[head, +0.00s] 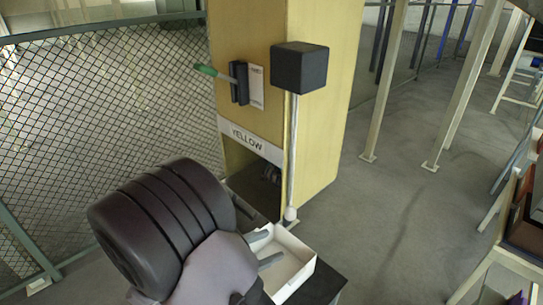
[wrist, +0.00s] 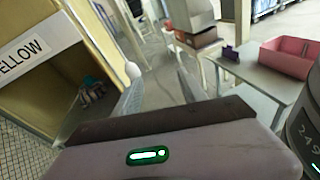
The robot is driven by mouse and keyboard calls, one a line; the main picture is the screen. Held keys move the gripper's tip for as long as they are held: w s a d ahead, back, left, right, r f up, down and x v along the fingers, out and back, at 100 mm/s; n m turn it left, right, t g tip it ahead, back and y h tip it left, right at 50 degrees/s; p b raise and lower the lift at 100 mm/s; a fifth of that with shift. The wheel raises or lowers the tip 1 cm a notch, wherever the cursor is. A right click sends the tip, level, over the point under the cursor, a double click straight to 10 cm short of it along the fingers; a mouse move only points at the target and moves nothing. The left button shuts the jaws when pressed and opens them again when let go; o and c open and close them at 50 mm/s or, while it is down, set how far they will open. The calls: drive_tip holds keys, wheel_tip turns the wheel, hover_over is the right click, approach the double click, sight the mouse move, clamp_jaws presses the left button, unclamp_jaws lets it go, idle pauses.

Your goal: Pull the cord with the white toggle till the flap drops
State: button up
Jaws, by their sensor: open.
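The white toggle (head: 290,213) hangs at the low end of a pale cord (head: 293,150), which comes down from a black box (head: 300,68) on the yellow cabinet (head: 325,100). The toggle also shows in the wrist view (wrist: 133,70), by the tip of the left finger. My gripper (head: 268,247) is open and empty, below and left of the toggle in the head view. In the wrist view its fingers (wrist: 161,88) stand apart, with the toggle not between them. The cabinet has an opening under the YELLOW sign (head: 247,139); I cannot make out the flap for certain.
A white tray (head: 298,284) lies beneath my gripper. A green-handled lever (head: 213,72) sticks out from the cabinet. Wire fence (head: 110,100) stands at left. Dark and teal things (wrist: 92,90) lie inside the opening. A table with a pink crate (wrist: 291,57) stands at right.

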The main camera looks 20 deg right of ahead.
sight(294, 208)
drive_tip(key=w+a+f+n+t+h, duration=0.1)
drive_tip(key=w+n+t, duration=0.3)
drive_tip(key=b+x, duration=0.1)
drive_tip(key=x, duration=1.5)
drive_tip(key=shift+w+d, duration=0.1)
clamp_jaws()
idle(0.4)
